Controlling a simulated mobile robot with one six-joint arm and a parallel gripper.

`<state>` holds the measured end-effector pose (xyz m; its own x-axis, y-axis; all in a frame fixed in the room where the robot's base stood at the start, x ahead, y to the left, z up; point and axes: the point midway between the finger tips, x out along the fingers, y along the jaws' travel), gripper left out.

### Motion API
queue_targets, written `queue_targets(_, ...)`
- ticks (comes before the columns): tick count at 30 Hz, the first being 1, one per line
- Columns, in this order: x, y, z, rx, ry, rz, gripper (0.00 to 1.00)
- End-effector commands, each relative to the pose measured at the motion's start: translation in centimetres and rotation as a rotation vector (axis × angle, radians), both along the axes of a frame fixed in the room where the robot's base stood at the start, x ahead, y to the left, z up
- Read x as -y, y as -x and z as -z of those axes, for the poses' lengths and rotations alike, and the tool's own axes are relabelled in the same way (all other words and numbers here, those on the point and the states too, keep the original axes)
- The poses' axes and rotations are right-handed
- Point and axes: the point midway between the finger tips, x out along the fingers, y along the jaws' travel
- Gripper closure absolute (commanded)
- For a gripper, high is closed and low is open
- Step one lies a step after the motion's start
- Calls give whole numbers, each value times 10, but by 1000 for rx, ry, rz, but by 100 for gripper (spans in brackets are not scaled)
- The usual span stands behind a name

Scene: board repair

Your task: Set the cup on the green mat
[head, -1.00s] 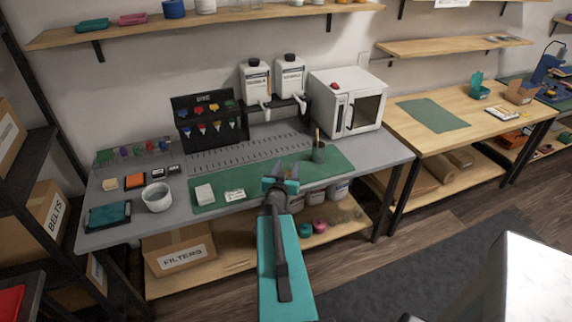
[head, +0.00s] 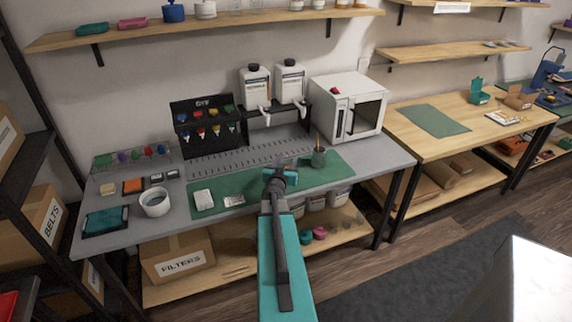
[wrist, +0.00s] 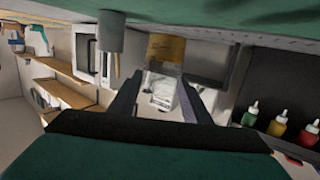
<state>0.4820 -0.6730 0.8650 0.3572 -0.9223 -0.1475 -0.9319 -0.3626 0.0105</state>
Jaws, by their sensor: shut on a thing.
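My gripper (wrist: 161,78) is shut on a cup (wrist: 167,48), which shows between the fingertips in the wrist view. The cup looks amber in its lower part and pale at its rim, and that view is upside down. In the head view my gripper (head: 284,176) is above or at the green mat (head: 327,177) on the grey bench, and it hides the cup. I cannot tell whether the cup touches the mat.
A grey-green holder (head: 318,159) with a thin stick stands on the mat, right of my gripper. Pale packets (head: 203,199) lie at its left. Behind are a rack with two white bottles (head: 255,84) and a white oven (head: 346,105). A white tub (head: 155,204) stands at left.

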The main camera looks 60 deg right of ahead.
Motion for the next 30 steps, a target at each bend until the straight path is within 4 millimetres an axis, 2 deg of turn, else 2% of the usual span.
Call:
queue_targets(3, 12, -8, 1, 0, 0, 0, 83)
queue_targets(9, 22, -14, 2, 0, 1, 0, 83)
queue_targets(22, 23, -15, 3, 0, 0, 0, 83)
queue_targets(30, 23, -16, 27, -1, -1, 0, 83)
